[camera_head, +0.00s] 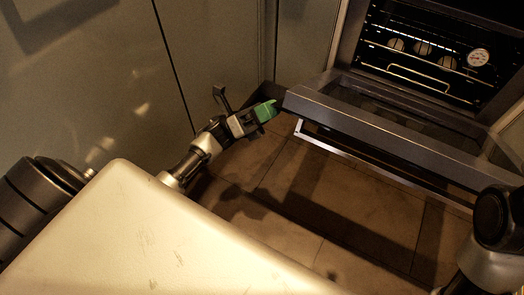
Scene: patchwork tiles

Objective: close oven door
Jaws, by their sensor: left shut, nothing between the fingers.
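The oven door (385,134) hangs open, folded down in front of the oven at the right. Its long bar handle (345,155) runs along the outer side, facing the floor. The oven cavity (425,62) is exposed above and behind the door. My left gripper (268,110), with green fingertips, is shut and empty just left of the door's near left corner. Whether it touches the door I cannot tell. Part of my right arm shows at the lower right edge; its gripper is out of the picture.
Inside the oven are wire racks (420,80), several pale round items and a round dial (478,57). Flat cabinet panels (90,75) stand to the left, close to my left arm. The tiled floor (300,200) below the door is clear.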

